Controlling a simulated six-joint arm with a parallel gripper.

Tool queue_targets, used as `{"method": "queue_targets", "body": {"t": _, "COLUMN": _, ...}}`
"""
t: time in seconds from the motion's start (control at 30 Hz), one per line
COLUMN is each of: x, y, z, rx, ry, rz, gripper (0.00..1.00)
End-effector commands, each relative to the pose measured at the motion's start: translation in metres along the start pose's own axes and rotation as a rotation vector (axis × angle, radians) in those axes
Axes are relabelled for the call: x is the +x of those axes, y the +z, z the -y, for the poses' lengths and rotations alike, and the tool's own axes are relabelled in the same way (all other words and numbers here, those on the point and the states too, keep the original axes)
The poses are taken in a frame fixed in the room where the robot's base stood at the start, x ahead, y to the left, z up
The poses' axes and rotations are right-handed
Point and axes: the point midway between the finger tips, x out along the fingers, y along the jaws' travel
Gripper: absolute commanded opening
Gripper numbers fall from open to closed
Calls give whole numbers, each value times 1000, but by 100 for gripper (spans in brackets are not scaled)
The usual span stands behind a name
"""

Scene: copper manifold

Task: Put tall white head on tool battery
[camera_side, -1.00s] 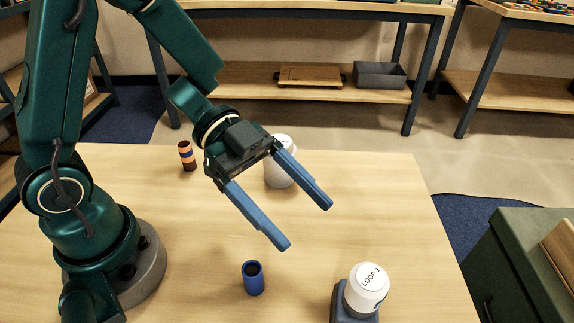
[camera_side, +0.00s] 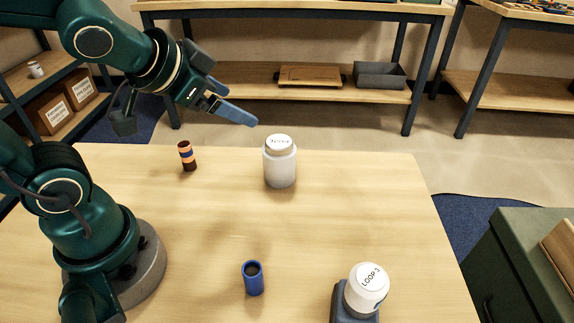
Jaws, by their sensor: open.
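A tall white head (camera_side: 280,165), a pale cylinder with a labelled round cap, stands upright at the back middle of the table. A second, shorter white head (camera_side: 367,288) marked "LOOP 3" sits on a dark blue-grey block (camera_side: 342,308) at the front right; this block looks like the tool battery, and its lower part is cut off by the frame. My gripper (camera_side: 236,111) is open and empty, raised above and left of the tall white head, apart from it.
A blue hollow cylinder (camera_side: 253,278) stands at the front middle. A small brown, orange and blue banded cylinder (camera_side: 187,156) stands at the back left. The middle of the wooden table (camera_side: 330,215) is clear. A green cabinet (camera_side: 520,265) stands to the right.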

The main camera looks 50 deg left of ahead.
Motion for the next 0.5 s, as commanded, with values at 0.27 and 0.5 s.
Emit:
{"method": "queue_targets", "body": {"t": 0.27, "x": -48, "y": 60, "z": -42, "rx": -166, "ry": 176, "rz": 256, "gripper": 85}}
{"method": "queue_targets", "body": {"t": 0.5, "x": -55, "y": 67, "z": -50, "rx": -179, "ry": 213, "rz": 292, "gripper": 85}}
